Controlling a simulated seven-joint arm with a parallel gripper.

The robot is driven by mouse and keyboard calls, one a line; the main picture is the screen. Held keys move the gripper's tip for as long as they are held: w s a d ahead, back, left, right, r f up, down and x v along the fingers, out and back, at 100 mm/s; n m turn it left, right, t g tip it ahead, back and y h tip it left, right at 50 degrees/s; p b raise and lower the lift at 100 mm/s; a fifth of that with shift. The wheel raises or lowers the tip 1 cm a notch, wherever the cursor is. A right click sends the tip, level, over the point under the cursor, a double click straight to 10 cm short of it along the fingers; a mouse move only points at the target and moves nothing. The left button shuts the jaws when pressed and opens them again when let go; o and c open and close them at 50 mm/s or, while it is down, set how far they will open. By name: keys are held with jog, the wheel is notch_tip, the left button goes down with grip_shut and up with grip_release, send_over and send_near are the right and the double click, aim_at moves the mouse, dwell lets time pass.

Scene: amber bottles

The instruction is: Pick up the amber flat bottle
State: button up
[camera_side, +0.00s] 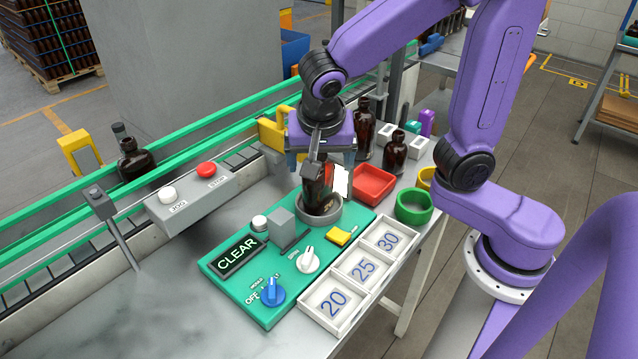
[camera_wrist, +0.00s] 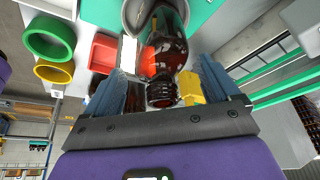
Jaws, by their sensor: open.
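An amber bottle (camera_side: 318,194) stands upright in a round grey holder (camera_side: 334,213) on the green panel. Its neck is mostly hidden by my gripper in the side view. In the wrist view the bottle (camera_wrist: 170,50) shows its threaded neck towards the camera, and the grey holder (camera_wrist: 131,14) lies behind it. I cannot clearly tell whether its body is flat. My gripper (camera_side: 320,166) is right above the bottle, pointing down. In the wrist view my gripper (camera_wrist: 163,72) is open, with a blue finger on each side of the neck and visible gaps.
A tall amber bottle (camera_side: 364,135) and a shorter one (camera_side: 395,152) stand behind, right of my gripper. Another dark bottle (camera_side: 134,160) is on the conveyor. A red tray (camera_side: 374,184), a green ring (camera_side: 414,206) and a control box (camera_side: 190,195) are nearby.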

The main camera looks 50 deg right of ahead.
aim_at(324, 170)
jog(key=shift+f, duration=0.1)
grip_shut()
dwell(0.3)
notch_tip(324, 170, up, 10)
jog(key=shift+r, duration=0.1)
dwell(0.5)
notch_tip(324, 170, down, 10)
jog(key=shift+r, duration=0.25)
jog(key=shift+a+f, duration=0.1)
jog(key=shift+s+v, duration=0.15)
jog(key=shift+v, duration=1.05)
jog(key=shift+s+v, duration=0.2)
jog(key=shift+v, duration=0.95)
